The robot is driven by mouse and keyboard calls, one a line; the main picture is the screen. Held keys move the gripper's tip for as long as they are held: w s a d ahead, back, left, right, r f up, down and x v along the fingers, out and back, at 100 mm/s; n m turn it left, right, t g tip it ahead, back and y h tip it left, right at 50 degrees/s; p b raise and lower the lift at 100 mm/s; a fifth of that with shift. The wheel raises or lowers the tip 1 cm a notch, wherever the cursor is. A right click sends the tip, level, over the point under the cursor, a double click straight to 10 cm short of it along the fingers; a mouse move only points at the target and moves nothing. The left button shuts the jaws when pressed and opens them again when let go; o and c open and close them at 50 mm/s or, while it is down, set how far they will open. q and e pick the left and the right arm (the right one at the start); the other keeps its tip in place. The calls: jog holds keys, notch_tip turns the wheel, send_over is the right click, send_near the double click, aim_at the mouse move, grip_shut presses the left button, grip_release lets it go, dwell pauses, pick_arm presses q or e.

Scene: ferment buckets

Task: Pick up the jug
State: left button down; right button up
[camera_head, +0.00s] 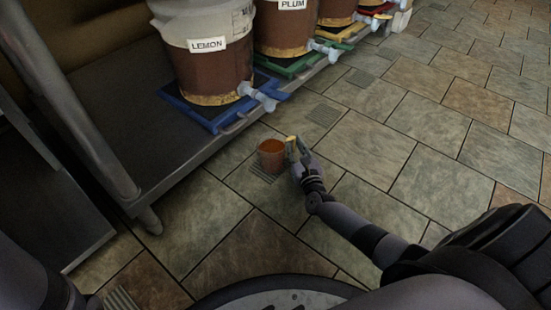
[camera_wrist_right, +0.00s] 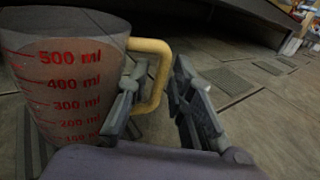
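The jug (camera_head: 271,153) is a clear measuring cup with reddish-brown contents and a yellow handle. In the right wrist view the jug (camera_wrist_right: 72,85) shows red millilitre marks at the left. My right gripper (camera_head: 296,152) is at the handle side of the jug. In the right wrist view the gripper (camera_wrist_right: 160,100) is open, with the upright part of the handle (camera_wrist_right: 162,72) between its fingers. One finger is inside the handle loop and the other is outside, with a gap to the handle. I cannot tell whether the jug's base touches the floor. My left gripper is not in view.
Buckets labelled LEMON (camera_head: 207,65) and PLUM (camera_head: 285,28) stand on coloured trays on a low metal shelf (camera_head: 130,120), their taps facing the floor. A shelf leg (camera_head: 148,218) stands left of the jug. The tiled floor to the right (camera_head: 430,130) is clear.

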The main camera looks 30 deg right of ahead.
jog(key=shift+w+d, duration=0.2)
jog(key=shift+w, duration=0.45)
jog(key=shift+c, duration=0.5)
grip_shut()
jog(key=shift+r, duration=0.1)
